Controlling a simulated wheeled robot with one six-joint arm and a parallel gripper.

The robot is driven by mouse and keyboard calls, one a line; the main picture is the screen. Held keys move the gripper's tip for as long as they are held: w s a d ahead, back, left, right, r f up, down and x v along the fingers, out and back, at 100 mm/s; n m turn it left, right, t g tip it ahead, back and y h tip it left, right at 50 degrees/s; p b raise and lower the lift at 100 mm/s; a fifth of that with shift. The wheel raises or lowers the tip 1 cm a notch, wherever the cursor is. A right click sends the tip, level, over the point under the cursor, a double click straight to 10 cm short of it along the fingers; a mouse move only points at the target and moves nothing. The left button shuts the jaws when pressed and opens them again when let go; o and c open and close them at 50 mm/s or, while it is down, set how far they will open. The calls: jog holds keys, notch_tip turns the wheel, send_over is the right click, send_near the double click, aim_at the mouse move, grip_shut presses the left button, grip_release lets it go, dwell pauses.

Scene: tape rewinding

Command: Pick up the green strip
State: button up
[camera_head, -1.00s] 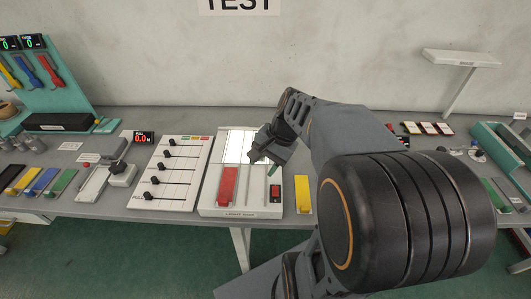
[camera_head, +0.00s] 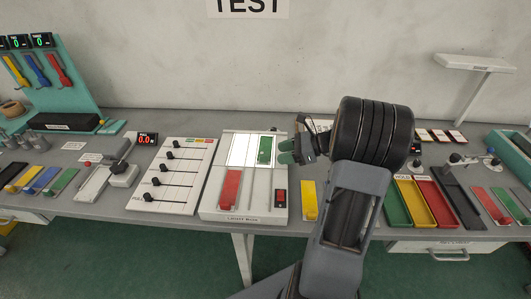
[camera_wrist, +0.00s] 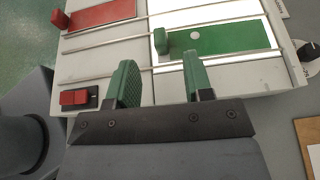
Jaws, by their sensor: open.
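The green strip (camera_head: 265,148) lies on the lit panel of the light box (camera_head: 210,208), at its right side. In the wrist view the green strip (camera_wrist: 225,40) lies flat ahead of my fingers, with a small raised green block at its left end and a pale round spot near it. My gripper (camera_head: 290,151) is just right of the strip in the head view. In the wrist view my gripper (camera_wrist: 162,80) has its two green-padded fingers apart with nothing between them, short of the strip.
A red strip (camera_head: 231,187) lies on the box's left track, and a red switch (camera_head: 280,197) sits at its front right. A slider board (camera_head: 168,175) stands to the left, a yellow strip (camera_head: 309,200) to the right. Coloured trays (camera_head: 411,203) lie farther right. Another green strip (camera_head: 63,181) is far left.

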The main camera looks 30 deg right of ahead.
aim_at(264, 158)
jog(key=shift+x, duration=3.2)
jog(key=shift+s, duration=0.15)
grip_shut()
